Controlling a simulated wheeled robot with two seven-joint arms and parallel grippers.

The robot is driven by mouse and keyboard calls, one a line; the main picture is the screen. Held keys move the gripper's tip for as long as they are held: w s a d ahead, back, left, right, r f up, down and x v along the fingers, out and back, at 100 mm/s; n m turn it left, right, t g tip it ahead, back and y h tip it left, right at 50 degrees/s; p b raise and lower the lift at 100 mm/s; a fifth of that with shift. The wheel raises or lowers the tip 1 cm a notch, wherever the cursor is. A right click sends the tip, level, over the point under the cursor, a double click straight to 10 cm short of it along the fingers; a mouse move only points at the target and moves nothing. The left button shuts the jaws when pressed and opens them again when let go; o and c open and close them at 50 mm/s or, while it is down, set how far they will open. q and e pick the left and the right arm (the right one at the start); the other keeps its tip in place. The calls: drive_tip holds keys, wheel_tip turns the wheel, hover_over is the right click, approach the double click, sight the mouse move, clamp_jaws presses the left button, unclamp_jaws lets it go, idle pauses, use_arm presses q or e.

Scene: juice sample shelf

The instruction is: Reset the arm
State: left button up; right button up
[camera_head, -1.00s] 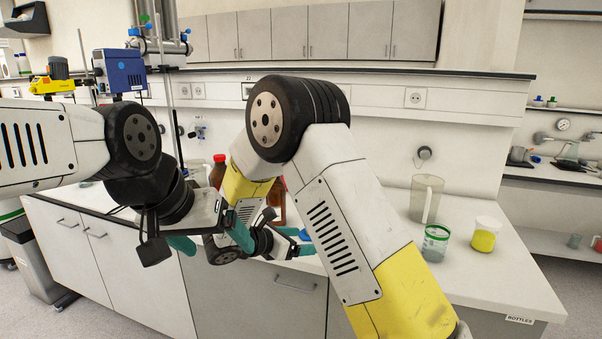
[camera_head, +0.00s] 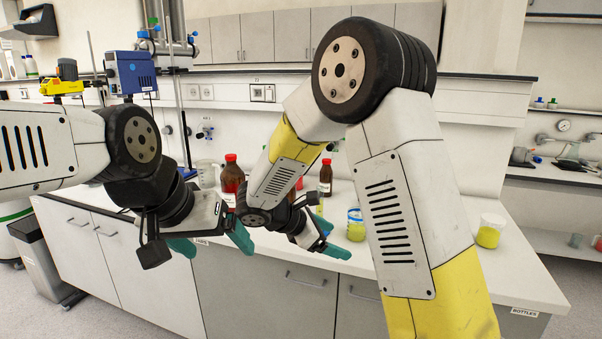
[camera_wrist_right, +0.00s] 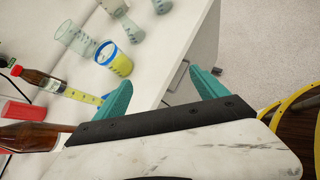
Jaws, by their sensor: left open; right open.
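My right gripper (camera_head: 330,241) is open and empty near the front edge of the bench. Its two teal fingers show wide apart in the right wrist view (camera_wrist_right: 162,92), with nothing between them. My right arm bends up to a high elbow and back down, covering part of the bench. My left gripper (camera_head: 211,243) is open and empty, in front of the bench drawers and left of the right gripper. A beaker with a blue rim and yellow liquid (camera_head: 356,226) stands just right of my right gripper; it also shows in the right wrist view (camera_wrist_right: 115,60).
Brown bottles with red caps (camera_head: 232,180) (camera_head: 326,178) stand behind my right forearm. A clear beaker (camera_head: 207,175) is at the left, and a container with yellow contents (camera_head: 489,233) at the right. In the right wrist view, clear glassware (camera_wrist_right: 76,38) stands beside the blue-rimmed beaker.

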drive_tip(key=s+d+r+m+y, duration=0.3)
drive_tip(key=s+r+m+y, duration=0.2)
drive_tip(key=s+m, duration=0.5)
drive_tip(key=s+d+r+m+y, duration=0.3)
drive_tip(key=s+r+m+y, duration=0.3)
drive_tip(key=s+m, duration=0.3)
drive_tip(key=shift+s+d+r+m+t, duration=0.25)
drive_tip(key=shift+s+r+m+t, duration=0.15)
drive_tip(key=shift+s+r, duration=0.3)
drive_tip(key=shift+s, duration=0.1)
